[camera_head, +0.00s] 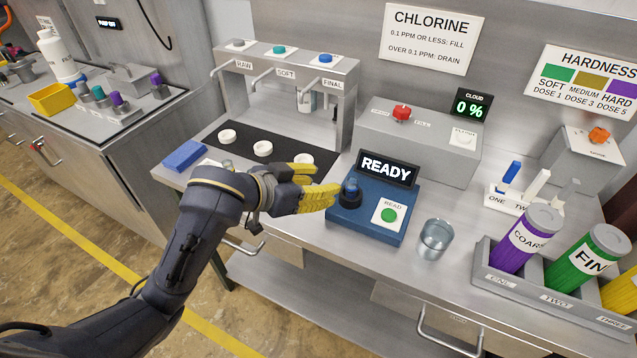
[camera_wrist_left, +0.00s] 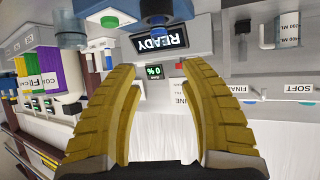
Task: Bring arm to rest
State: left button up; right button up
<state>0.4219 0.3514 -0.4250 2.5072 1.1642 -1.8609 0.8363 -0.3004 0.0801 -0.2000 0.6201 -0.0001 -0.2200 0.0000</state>
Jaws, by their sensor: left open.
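My left arm (camera_head: 190,235) comes in from the lower left in the head view. Its yellow-fingered left gripper (camera_head: 325,187) is just left of the blue reader's dark socket. In the left wrist view the two fingers of the left gripper (camera_wrist_left: 160,75) stand apart with nothing between them. The blue reader (camera_head: 375,225) has a READY display (camera_head: 387,169) and a green READ button (camera_head: 389,214). A small blue-topped vial (camera_head: 351,186) sits in its socket. My right gripper is not in view.
A clear glass (camera_head: 435,239) stands right of the reader. Purple (camera_head: 525,238) and green (camera_head: 585,259) canisters stand in a grey rack. The tap station (camera_head: 290,85) with white pads is behind the arm. A blue block (camera_head: 185,155) lies at the counter's left end.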

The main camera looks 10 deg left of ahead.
pick_arm(q)
jog(key=shift+f, duration=0.1)
dwell(0.3)
